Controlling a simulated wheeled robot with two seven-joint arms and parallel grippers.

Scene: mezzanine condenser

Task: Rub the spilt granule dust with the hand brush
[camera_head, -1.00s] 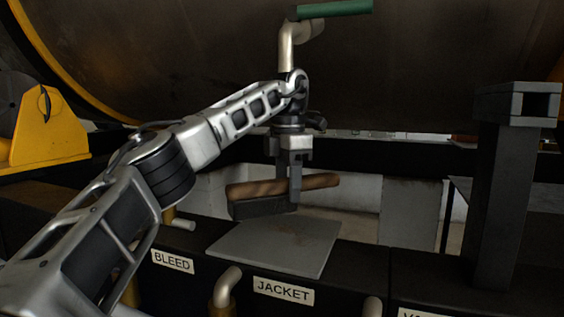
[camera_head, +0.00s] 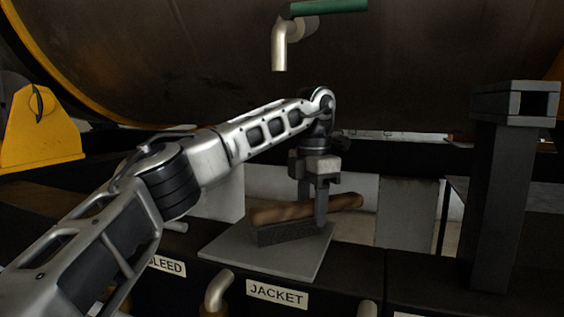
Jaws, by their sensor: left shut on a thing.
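My left gripper (camera_head: 320,214) is shut on the wooden handle of the hand brush (camera_head: 285,215). The brush has a brown handle and a dark bristle block. It is over the grey plate (camera_head: 235,252), with its bristles at or just above the plate; I cannot tell whether they touch. I cannot make out the granule dust on the visible part of the plate; the brush hides part of the surface. My right gripper is not in view.
A bent metal pipe (camera_head: 281,50) with a green handle (camera_head: 328,6) hangs above. A dark post (camera_head: 495,190) stands at the right. Pipe elbows (camera_head: 216,288) rise in front, by the JACKET label (camera_head: 277,293). A yellow bracket (camera_head: 42,130) is at the left.

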